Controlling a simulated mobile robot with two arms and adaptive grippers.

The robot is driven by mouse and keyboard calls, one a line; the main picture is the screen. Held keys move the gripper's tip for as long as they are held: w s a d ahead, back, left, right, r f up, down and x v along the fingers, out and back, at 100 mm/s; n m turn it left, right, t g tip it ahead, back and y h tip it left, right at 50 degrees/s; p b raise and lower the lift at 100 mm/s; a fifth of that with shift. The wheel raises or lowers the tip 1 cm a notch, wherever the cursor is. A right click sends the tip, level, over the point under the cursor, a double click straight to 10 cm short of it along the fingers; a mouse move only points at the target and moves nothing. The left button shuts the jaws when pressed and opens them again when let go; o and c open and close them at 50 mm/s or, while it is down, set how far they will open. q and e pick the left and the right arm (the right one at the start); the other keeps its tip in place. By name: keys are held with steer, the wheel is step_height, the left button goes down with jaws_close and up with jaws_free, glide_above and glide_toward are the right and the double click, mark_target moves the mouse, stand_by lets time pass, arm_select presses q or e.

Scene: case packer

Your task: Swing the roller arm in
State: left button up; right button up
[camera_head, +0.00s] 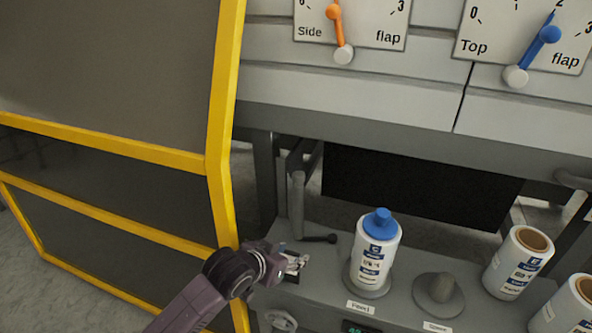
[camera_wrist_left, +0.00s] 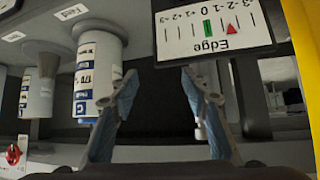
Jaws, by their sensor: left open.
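A grey bracket with an upright round post (camera_head: 298,205) stands left of the dark opening in the head view; it looks like the roller arm, though I cannot be sure. A short dark lever (camera_head: 320,238) sticks out near its foot. My left gripper (camera_head: 291,262) is low in front of the post, at the left end of the grey shelf, apart from the post as far as I can tell. In the left wrist view my left gripper (camera_wrist_left: 160,92) is open, its fingers spread with nothing clearly held between them. My right gripper is not in view.
A yellow-framed guard door (camera_head: 222,120) stands close on the left. On the shelf are a blue-capped film roll (camera_head: 373,260), an empty spindle (camera_head: 438,292) and spare rolls (camera_head: 517,262). An Edge scale plate (camera_wrist_left: 213,32) shows in the left wrist view.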

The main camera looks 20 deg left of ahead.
mark_target(298, 175)
arm_select(q)
steer(key=w+a+r+t, duration=0.2)
steer(key=w+a+r, duration=0.1)
steer(key=w+r, duration=0.35)
steer(key=w+a+r+t, duration=0.2)
steer(key=w+a+r, duration=0.1)
steer(key=w+r, duration=0.4)
steer(key=shift+n+g, duration=0.3)
steer(key=shift+n, duration=0.1)
steer(key=shift+s+f+x, duration=0.1)
steer(key=shift+f+x, duration=0.05)
steer(key=shift+x, duration=1.35)
steer(key=shift+s+f+x, duration=0.1)
steer(key=shift+f+x, duration=0.05)
steer(key=shift+x, duration=1.3)
steer(key=shift+f+x, duration=0.15)
steer(key=shift+x, duration=1.35)
steer(key=shift+d, duration=0.15)
jaws_close()
